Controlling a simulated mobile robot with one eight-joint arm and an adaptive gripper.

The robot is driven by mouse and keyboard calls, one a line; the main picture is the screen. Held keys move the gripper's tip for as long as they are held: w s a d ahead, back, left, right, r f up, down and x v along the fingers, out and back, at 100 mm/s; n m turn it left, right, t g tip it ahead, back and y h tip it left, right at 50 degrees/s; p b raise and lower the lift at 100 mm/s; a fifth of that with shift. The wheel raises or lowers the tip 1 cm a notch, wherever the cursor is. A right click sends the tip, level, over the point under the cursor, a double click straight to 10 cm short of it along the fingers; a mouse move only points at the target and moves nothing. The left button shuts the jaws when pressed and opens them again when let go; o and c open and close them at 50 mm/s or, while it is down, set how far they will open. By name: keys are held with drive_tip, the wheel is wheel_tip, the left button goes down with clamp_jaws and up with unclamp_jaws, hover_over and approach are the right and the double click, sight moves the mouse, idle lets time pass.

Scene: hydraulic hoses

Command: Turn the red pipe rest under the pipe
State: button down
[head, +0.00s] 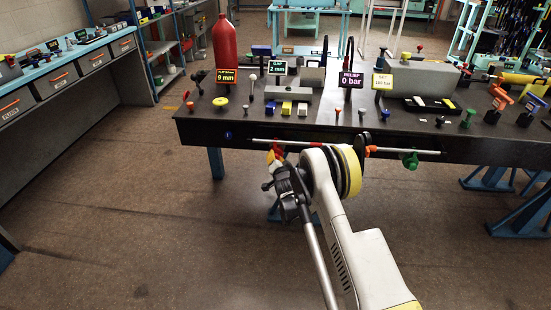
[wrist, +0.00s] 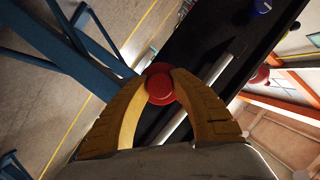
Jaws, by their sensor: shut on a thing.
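The red pipe rest (wrist: 159,86) shows in the wrist view as a round red knob between the two yellow fingers of my gripper (wrist: 158,84). The fingers are shut on it from both sides. The grey pipe (wrist: 222,68) runs diagonally just beside the knob and passes partly behind the right finger. In the head view the pipe (head: 405,151) lies along the front edge of the bench, and my gripper (head: 274,156) is at its left part, under it. The red rest is mostly hidden there by the fingers and my wrist.
An orange rest (head: 371,150) and a green rest (head: 410,160) sit along the pipe to the right. The floor at left is clear.

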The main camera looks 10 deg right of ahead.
idle(0.4)
drive_tip(key=c, duration=1.1)
unclamp_jaws()
drive_tip(key=shift+o, duration=0.2)
drive_tip(key=v, duration=0.7)
drive_tip(key=shift+s, duration=0.25)
